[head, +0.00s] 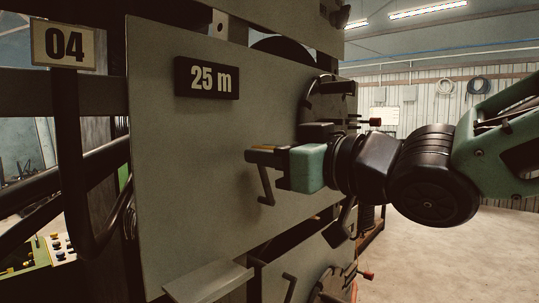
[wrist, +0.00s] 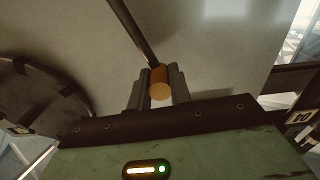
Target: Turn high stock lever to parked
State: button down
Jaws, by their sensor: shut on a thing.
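The high stock lever (head: 265,182) is on the large grey panel, below the 25 m sign. In the head view its dark rod runs down from my gripper (head: 262,154). In the wrist view the dark rod (wrist: 132,32) slants up and left from an orange grip (wrist: 160,82). The two fingers of my gripper (wrist: 161,92) stand on either side of this grip and are shut on it. In the head view the fingers hide most of the grip. I cannot tell a marked parked position.
The grey panel (head: 190,170) carries a 25 m sign (head: 207,78); a 04 sign (head: 64,45) hangs at left. A grey ledge (head: 210,282) and a lower panel (head: 315,265) with a similar dark handle (head: 290,287) sit below. Open floor (head: 450,260) lies at right.

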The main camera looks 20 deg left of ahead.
jog(key=shift+s+a+f+n+b, duration=0.25)
jog(key=shift+s+f+n+b, duration=0.45)
jog(key=shift+b, duration=0.95)
jog(key=shift+s+a+f+n+b, duration=0.3)
jog(key=shift+n+b, duration=0.6)
jog(key=shift+b, duration=0.7)
jog(key=n+b, duration=0.1)
jog(key=s+f+n+b, duration=0.1)
jog(key=b, duration=0.1)
jog(key=s+n+b, duration=0.1)
jog(key=shift+a+f+b, duration=0.25)
jog(key=shift+a+b, duration=0.05)
jog(key=shift+b, duration=0.05)
jog(key=shift+s+f+n+b, duration=0.15)
jog(key=shift+f+n+b, duration=0.15)
jog(key=shift+b, duration=0.2)
jog(key=shift+a+f, duration=0.1)
jog(key=shift+f, duration=0.05)
jog(key=c, duration=1.3)
grip_release()
jog(key=shift+s, duration=0.1)
